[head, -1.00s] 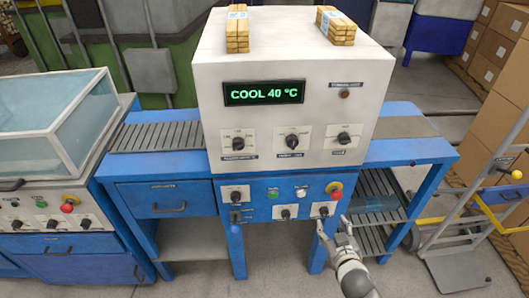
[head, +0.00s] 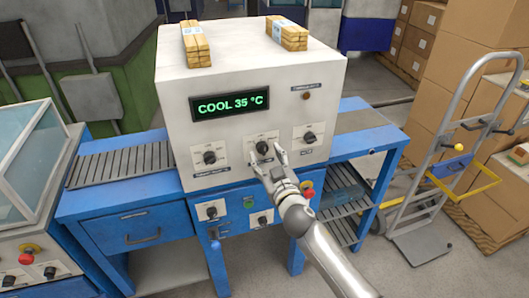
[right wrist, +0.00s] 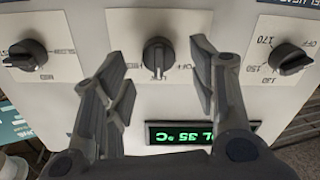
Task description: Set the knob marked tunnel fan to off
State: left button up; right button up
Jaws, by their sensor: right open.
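Three black knobs sit in a row on white plates on the front of the pale machine: a left knob (head: 210,157), a middle knob (head: 263,147) and a right knob (head: 309,138). Their name strips are too small or cut off to read, so I cannot tell which is marked tunnel fan. My right gripper (head: 266,160) is open and empty, its fingers close below the middle knob. In the upside-down right wrist view, the middle knob (right wrist: 157,54) lies between the open fingertips (right wrist: 160,75), apparently not gripped. My left gripper is out of view.
The display (head: 231,105) reads COOL 35 °C. A blue lower panel (head: 236,200) has more knobs and a red button (head: 307,193), partly behind my arm. Wooden blocks (head: 197,45) lie on top of the machine. A hand truck (head: 440,190) stands at right.

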jog(key=shift+x, duration=1.35)
jog(key=c, duration=1)
jog(key=shift+c, duration=0.2)
jog(key=shift+n, duration=0.3)
jog(key=n, duration=0.5)
jog(key=shift+n, duration=0.3)
jog(key=n, duration=0.5)
jog(key=shift+n, duration=0.3)
